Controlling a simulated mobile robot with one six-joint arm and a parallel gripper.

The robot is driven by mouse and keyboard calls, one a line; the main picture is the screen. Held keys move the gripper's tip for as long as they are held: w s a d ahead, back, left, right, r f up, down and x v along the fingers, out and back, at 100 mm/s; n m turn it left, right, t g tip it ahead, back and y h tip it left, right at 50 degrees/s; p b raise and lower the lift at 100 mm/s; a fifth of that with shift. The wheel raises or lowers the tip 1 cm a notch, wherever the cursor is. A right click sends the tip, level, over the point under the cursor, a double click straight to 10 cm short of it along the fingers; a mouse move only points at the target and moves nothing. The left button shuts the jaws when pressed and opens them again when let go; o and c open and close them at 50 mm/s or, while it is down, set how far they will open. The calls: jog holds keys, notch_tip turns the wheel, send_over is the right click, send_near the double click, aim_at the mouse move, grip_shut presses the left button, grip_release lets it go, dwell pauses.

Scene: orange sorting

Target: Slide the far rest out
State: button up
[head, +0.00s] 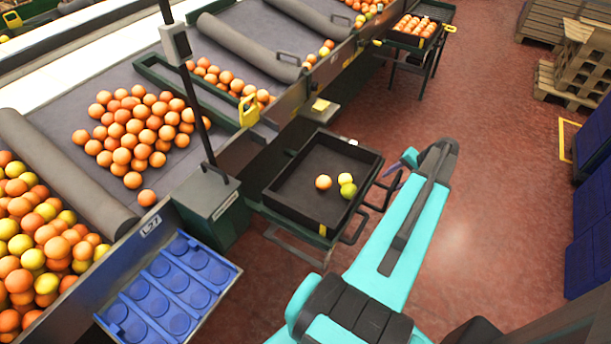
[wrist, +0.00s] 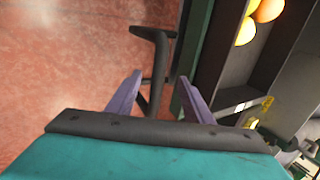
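The far rest (head: 381,196) is a dark bar with a handle end, at the right side of the black tray (head: 268,196) in the head view. In the wrist view its dark bar and crosswise end (wrist: 152,36) stand between and beyond my fingertips. My gripper (wrist: 160,80) is open, its two purple fingers on either side of the bar, with gaps showing. In the head view my gripper (head: 397,180) is beside the far rest, mostly hidden by my teal arm. A nearer dark handle (head: 355,228) sticks out at the tray's front right corner.
A sorting belt (head: 60,90) with many oranges lies left. Red floor (head: 490,180) is open at right, with blue crates (head: 590,235) at the edge.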

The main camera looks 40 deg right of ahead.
jog(key=shift+a+r+p, duration=0.1)
jog(key=shift+r+p, duration=1.45)
jog(key=shift+r, duration=1.85)
jog(key=shift+s, duration=0.1)
